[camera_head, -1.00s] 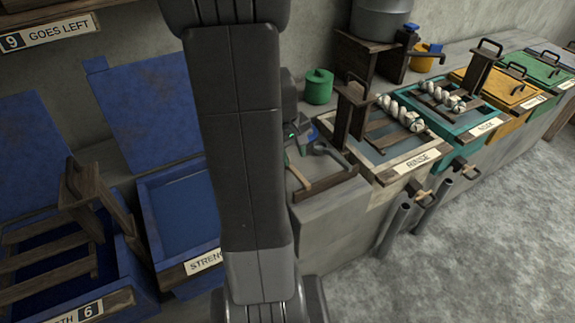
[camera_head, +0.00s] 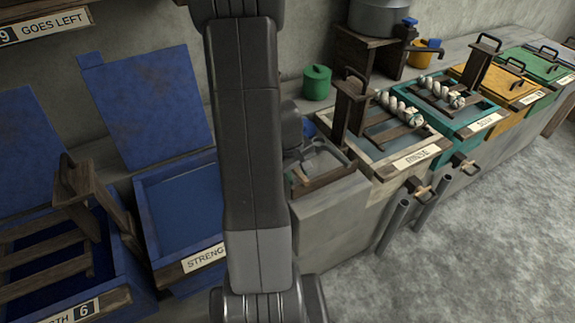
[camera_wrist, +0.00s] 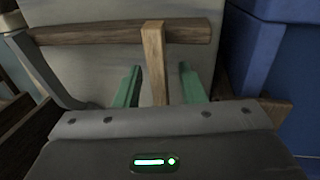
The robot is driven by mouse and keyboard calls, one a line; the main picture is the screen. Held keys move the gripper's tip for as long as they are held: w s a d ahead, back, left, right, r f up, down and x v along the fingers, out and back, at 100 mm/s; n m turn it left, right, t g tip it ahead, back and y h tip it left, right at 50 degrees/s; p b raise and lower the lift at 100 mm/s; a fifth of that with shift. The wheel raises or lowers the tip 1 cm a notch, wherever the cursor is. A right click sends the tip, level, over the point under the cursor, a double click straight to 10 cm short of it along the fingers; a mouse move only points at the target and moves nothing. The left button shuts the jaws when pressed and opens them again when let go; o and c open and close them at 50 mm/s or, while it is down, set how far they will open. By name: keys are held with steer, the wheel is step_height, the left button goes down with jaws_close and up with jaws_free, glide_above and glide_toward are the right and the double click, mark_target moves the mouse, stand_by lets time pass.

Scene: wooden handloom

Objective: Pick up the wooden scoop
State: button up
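The wooden scoop's light wooden handle (camera_wrist: 154,62) stands out in the wrist view, crossing a darker wooden bar. My gripper (camera_wrist: 159,70) has its two green fingers spread, one on each side of the handle. A gap shows between the handle and each finger, so the gripper is open around it and not closed on it. The scoop's bowl cannot be made out. In the head view, my arm hides most of the gripper and the scoop, at the small wood-edged tray (camera_head: 330,178) on the grey block.
A green lidded pot (camera_head: 316,82) stands behind the tray. The RINSE basin (camera_head: 410,160) with a wooden upright is close on the right. A blue bin (camera_head: 180,215) is left of my arm. A blue surface (camera_wrist: 285,75) also shows at the wrist view's right.

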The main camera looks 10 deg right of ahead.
steer(key=shift+c, duration=0.5)
jaws_close()
steer(key=shift+r, duration=0.15)
step_height(320, 180, up, 10)
steer(key=shift+f+p, duration=0.1)
steer(key=shift+p, duration=0.65)
